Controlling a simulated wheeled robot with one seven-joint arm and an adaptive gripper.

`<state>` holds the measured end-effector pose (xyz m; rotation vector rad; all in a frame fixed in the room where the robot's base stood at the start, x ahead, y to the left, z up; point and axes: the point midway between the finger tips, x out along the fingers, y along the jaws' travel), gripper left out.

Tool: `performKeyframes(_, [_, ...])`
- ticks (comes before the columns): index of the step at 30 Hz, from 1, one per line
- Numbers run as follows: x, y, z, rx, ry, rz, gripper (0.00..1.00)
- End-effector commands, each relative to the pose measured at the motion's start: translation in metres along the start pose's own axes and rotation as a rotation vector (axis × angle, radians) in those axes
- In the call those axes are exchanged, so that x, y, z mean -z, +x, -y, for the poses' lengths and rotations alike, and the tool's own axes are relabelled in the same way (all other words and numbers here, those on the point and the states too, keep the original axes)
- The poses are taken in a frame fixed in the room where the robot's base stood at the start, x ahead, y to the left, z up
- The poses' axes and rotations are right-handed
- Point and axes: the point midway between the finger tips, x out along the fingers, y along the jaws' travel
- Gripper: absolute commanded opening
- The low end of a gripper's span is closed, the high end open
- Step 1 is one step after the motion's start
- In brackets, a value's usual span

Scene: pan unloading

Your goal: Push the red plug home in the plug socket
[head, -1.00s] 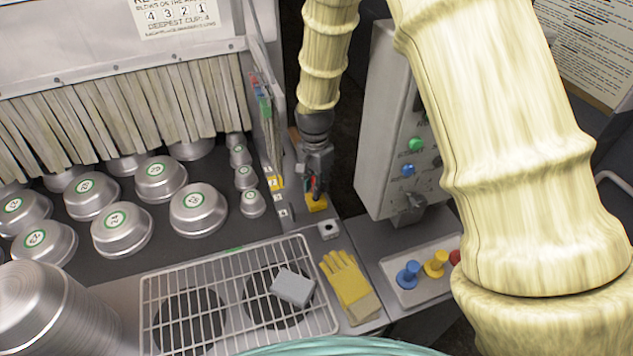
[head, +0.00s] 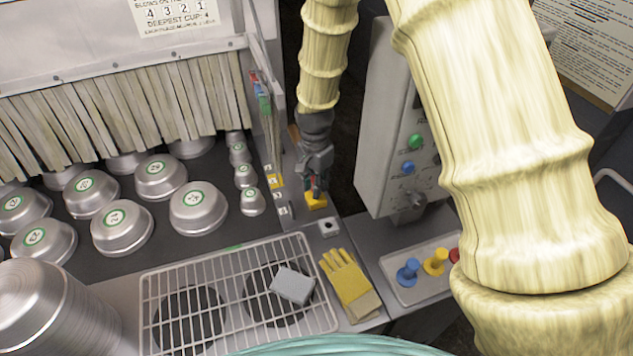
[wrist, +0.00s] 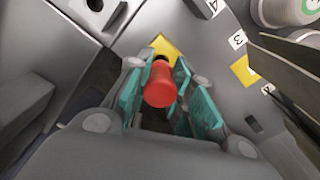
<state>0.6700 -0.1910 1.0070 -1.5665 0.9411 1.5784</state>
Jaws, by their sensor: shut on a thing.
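The red plug (wrist: 160,84) is between the teal finger pads of my gripper (wrist: 158,98) in the wrist view, its round end toward the camera. My gripper is shut on it. In the head view my gripper (head: 316,186) is at the right end of the bench, just above a yellow block (head: 316,201), with only a sliver of red between the fingers. The yellow piece (wrist: 165,48) shows behind the plug in the wrist view. It looks like the plug socket. The plug's far end is hidden, so I cannot tell how deep it sits.
A grey control box (head: 390,140) with knobs stands close right of my gripper. A partition with numbered tags (head: 277,182) is close left. Metal cups (head: 198,210) stand left.

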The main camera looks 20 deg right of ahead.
Motion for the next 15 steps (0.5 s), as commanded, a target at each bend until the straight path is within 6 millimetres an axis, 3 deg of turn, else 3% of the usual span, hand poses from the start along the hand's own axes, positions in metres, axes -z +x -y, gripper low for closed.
performKeyframes(15, [0.0, 0.0057, 0.0002, 0.0, 0.0, 0.0, 0.0])
